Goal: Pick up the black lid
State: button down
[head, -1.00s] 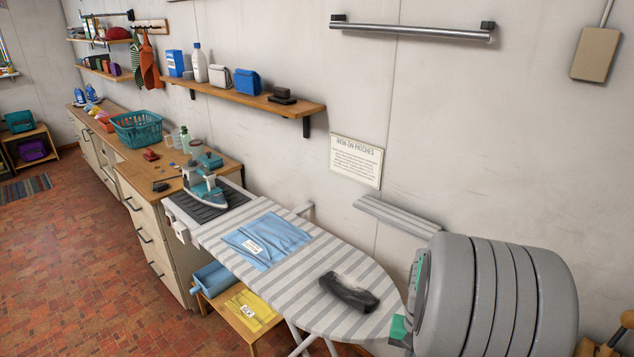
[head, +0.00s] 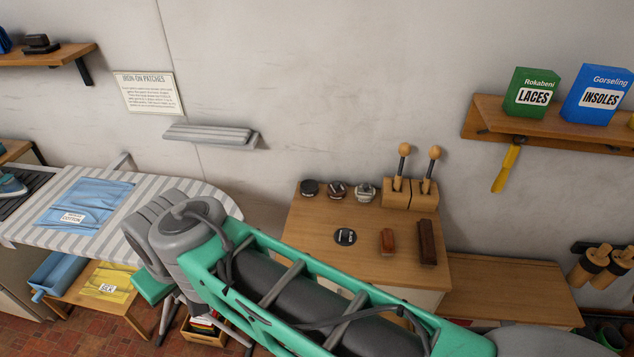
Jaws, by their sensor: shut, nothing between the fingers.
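A flat round black disc with pale markings (head: 345,236) lies on the wooden bench top (head: 312,218); it looks like the black lid. A small dark round tin (head: 310,188) stands near the back left of the same top, and I cannot tell if its cover is separate. My green and grey arm crosses the lower middle of the head view, in front of the bench's lower left. My gripper is outside the picture.
Two more small round tins (head: 336,190) (head: 365,192), a wooden holder with two round-knobbed handles (head: 410,197), a reddish-brown block (head: 387,241) and a dark brush (head: 427,243) share the bench. The striped ironing board (head: 185,205) is left. A shelf with boxes (head: 545,124) hangs right.

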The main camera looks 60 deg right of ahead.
aim_at(343, 236)
jog(key=u, duration=0.05)
jog(key=k, duration=0.7)
jog(key=u, duration=0.95)
jog(key=i, duration=0.9)
jog(key=z, duration=3)
jog(key=i, duration=0.5)
jog(key=z, duration=0.15)
